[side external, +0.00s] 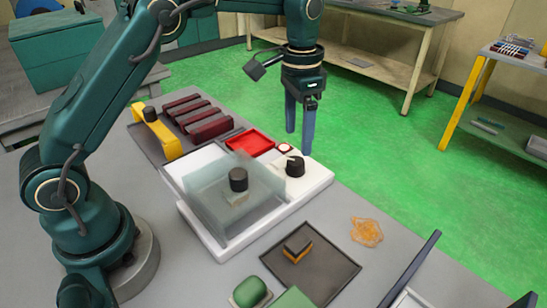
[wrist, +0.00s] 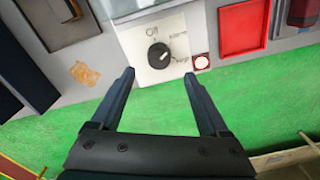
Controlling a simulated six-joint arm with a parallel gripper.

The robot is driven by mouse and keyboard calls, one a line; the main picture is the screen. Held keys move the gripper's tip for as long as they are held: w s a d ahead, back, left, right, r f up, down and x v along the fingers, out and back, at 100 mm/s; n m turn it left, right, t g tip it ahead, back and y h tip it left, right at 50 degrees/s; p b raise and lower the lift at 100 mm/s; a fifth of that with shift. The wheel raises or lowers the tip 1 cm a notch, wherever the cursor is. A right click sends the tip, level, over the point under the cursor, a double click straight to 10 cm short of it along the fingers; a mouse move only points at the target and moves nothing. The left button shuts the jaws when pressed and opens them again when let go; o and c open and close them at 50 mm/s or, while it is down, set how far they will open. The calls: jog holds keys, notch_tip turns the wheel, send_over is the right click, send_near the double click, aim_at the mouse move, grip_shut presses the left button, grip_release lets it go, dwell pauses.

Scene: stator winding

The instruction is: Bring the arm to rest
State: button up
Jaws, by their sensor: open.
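My gripper (side external: 299,128) hangs pointing down beyond the far right edge of the white machine (side external: 322,178), over the green floor in the side view. In the wrist view its two fingers (wrist: 160,88) are spread wide with nothing between them. The black knob (wrist: 159,55) on the machine's white panel lies beyond the fingertips, apart from them. The knob also shows in the side view (side external: 295,167), close to the gripper. A small red-rimmed white button (wrist: 202,62) sits beside the right fingertip in the wrist view.
A clear cover (side external: 215,195) stands on the machine around a black knob. A red tray (side external: 250,142), a rack of dark red bars (side external: 205,120) and a yellow handle (side external: 160,138) lie behind. A dark tray (side external: 325,270) and an orange wire tangle (side external: 366,233) lie in front.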

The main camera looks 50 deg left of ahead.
jog(key=s+a+r+n+t, duration=0.1)
jog(key=s+r+t, duration=0.3)
jog(key=s+r, duration=0.7)
jog(key=s+f+n+t, duration=0.1)
jog(key=s+f+n, duration=0.2)
jog(key=s, duration=0.6)
notch_tip(320, 180, down, 3)
jog(key=shift+s+a+r, duration=0.15)
jog(key=shift+s+a, duration=0.05)
jog(key=shift+s, duration=0.2)
